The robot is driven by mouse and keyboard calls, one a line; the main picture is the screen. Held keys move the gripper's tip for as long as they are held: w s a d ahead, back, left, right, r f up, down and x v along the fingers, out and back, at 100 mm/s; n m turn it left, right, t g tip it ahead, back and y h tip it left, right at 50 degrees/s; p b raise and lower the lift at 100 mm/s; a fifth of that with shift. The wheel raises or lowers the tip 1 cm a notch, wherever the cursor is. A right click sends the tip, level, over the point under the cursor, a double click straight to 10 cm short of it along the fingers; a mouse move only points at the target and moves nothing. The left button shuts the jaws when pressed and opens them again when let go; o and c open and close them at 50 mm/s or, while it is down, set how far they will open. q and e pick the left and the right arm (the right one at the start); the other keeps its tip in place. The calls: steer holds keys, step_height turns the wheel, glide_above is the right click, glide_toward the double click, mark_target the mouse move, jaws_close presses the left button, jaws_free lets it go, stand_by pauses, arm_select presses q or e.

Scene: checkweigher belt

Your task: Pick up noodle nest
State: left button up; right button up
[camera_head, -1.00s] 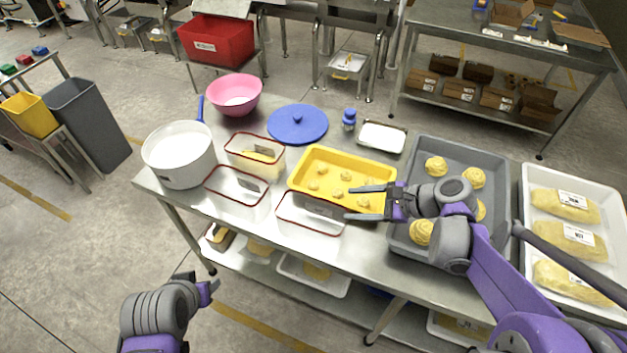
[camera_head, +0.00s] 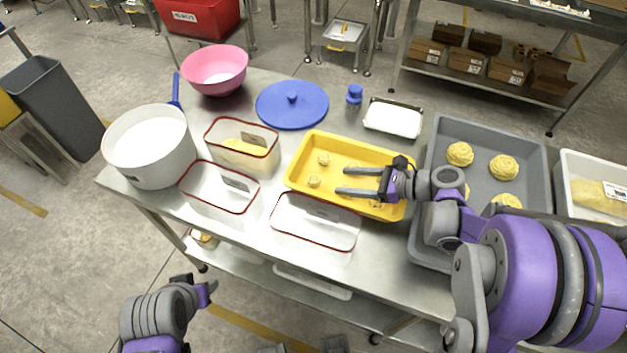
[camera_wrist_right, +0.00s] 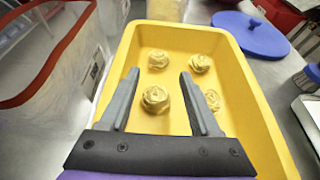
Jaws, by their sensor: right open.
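Small noodle nests lie in a yellow tray (camera_head: 300,182) on the steel table. In the right wrist view, one noodle nest (camera_wrist_right: 155,99) sits between and just beyond the fingers, and others lie farther in the tray (camera_wrist_right: 262,110). In the head view two nests (camera_head: 323,158) (camera_head: 314,182) show clearly; others are partly hidden by the gripper. My right gripper (camera_head: 338,181) is open and empty above the tray. My left gripper (camera_head: 210,290) is low at the lower left, away from the table; its fingers are hard to make out.
Clear red-rimmed containers (camera_head: 316,238) stand left of and in front of the tray. A grey tray (camera_head: 478,128) with larger nests is right. A white pot (camera_head: 150,165) stands left.

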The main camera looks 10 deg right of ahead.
mark_target(322, 182)
steer(key=shift+x, duration=1)
steer(key=x, duration=0.5)
steer(key=shift+a+f, duration=0.2)
steer(key=shift+f, duration=0.3)
steer(key=c, duration=1)
